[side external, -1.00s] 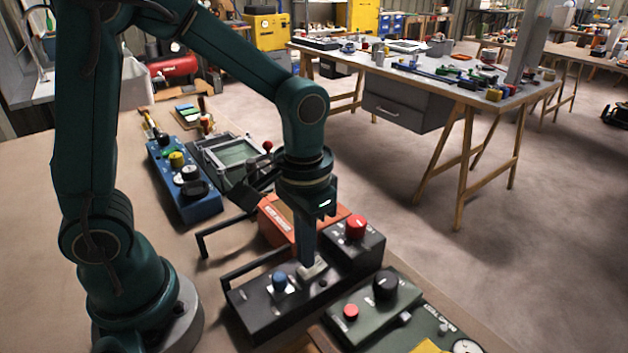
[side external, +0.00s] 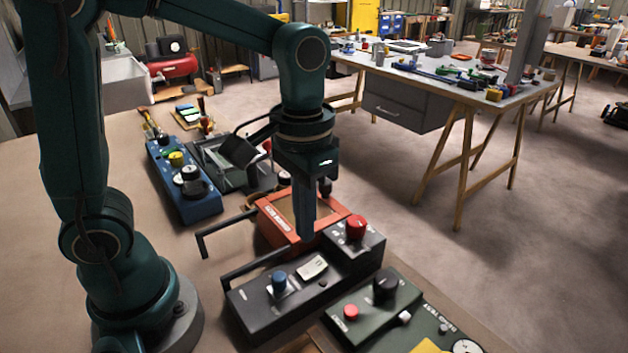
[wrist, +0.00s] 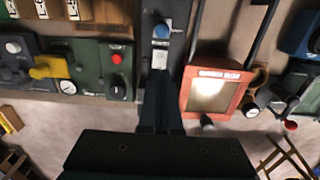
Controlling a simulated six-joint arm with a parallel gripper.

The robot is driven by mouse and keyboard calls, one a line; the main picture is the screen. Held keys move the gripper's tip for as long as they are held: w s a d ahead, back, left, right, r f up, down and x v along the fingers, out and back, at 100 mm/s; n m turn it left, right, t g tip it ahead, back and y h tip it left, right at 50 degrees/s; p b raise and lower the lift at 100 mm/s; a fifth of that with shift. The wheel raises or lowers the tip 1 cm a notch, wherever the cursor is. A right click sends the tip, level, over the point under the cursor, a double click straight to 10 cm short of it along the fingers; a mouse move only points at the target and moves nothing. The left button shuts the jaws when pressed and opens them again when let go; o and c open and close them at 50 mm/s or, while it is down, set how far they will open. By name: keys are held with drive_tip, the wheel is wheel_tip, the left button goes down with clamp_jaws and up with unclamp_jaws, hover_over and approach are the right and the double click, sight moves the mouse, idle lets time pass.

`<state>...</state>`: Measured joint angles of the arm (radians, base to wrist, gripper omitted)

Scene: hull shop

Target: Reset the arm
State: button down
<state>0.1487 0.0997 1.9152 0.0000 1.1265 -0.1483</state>
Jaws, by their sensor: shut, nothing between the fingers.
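My gripper (side external: 305,236) points straight down above the black control box (side external: 262,318), its tip apart from the box top. Its fingers are together with nothing between them. The box carries a blue knob (side external: 279,281), a pale rocker or plate (side external: 312,267) and a red mushroom button (side external: 356,228) on its raised end. In the wrist view my gripper (wrist: 160,88) reaches up the picture toward the black box, with the blue knob (wrist: 161,32) beyond the tips. The part of the box under the fingers is hidden there.
An orange-red framed box (side external: 276,232) stands close behind my gripper. A green box (side external: 372,310) with black and red knobs lies in front. A blue box (side external: 184,182) and a dark lidded case (side external: 226,168) are farther back. The bench's left side is bare.

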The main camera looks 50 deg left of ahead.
drive_tip(key=s+a+r+t, duration=0.3)
drive_tip(key=s+t, duration=0.2)
drive_tip(key=s, duration=0.1)
drive_tip(key=shift+s+a+r+t, duration=0.2)
drive_tip(key=shift+t, duration=0.1)
idle(1.1)
